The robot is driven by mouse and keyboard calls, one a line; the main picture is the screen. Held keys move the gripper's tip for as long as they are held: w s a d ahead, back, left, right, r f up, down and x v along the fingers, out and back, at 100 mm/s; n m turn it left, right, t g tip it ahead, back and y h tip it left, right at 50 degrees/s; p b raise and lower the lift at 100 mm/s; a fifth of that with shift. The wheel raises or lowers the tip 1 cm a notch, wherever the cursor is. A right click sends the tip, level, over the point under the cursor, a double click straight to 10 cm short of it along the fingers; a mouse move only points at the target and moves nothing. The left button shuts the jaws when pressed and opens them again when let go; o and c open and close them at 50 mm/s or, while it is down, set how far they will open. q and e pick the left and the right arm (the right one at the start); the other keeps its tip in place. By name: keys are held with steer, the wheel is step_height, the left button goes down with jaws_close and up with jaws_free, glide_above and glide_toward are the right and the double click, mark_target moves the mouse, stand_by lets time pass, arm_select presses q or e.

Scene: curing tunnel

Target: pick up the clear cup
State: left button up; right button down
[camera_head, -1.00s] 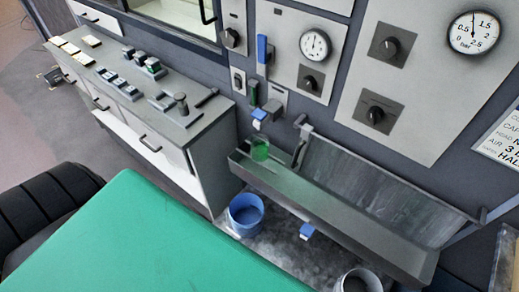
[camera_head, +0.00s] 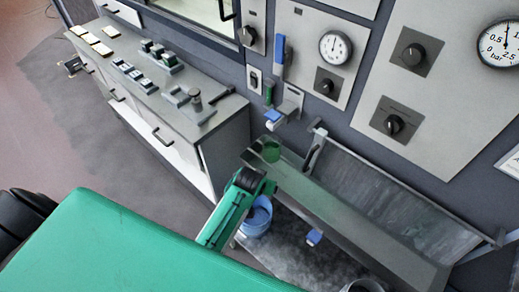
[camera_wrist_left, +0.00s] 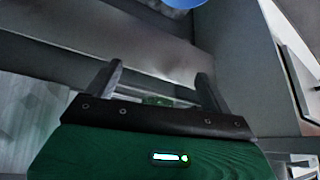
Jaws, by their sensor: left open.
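The clear cup (camera_head: 270,150) looks green-tinted and stands upright at the left end of the grey trough, below a blue-tipped spout. My left gripper (camera_head: 258,182) is just in front of that trough end, on a green forearm, close to the cup but apparently short of it. Its fingertips are hard to make out in the head view. In the left wrist view the two fingers of my left gripper (camera_wrist_left: 160,72) are spread with nothing gripped. A small green patch shows low between them; I cannot tell if it is the cup. My right gripper is not in view.
The grey trough (camera_head: 345,225) runs to the lower right under a wall panel with gauges and knobs. A blue bucket (camera_head: 258,217) stands below, partly behind my arm. A grey cabinet (camera_head: 215,140) with small fixtures on top stands to the left.

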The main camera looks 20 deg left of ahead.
mark_target(269, 159)
arm_select(q)
steer(key=shift+n, duration=0.3)
steer(key=w+r, duration=0.1)
steer(key=w, duration=0.1)
steer(key=w+a+r+p, duration=0.1)
steer(key=w, duration=0.2)
steer(key=w+r+p, duration=0.1)
steer(key=w+r, duration=0.1)
steer(key=w, duration=0.1)
steer(key=shift+w+a, duration=0.15)
steer(key=shift+a, duration=0.05)
steer(key=w+p, duration=0.1)
steer(key=w, duration=0.3)
steer(key=shift+w+a+p, duration=0.1)
steer(key=shift+w+p, duration=0.15)
steer(key=shift+p, duration=0.05)
steer(key=shift+w+f, duration=0.15)
steer(key=shift+w, duration=0.2)
steer(key=shift+w+f+p, duration=0.15)
steer(key=shift+f+p, duration=0.15)
steer(key=shift+f, duration=0.1)
steer(key=c, duration=1.2)
steer(key=shift+c, duration=0.2)
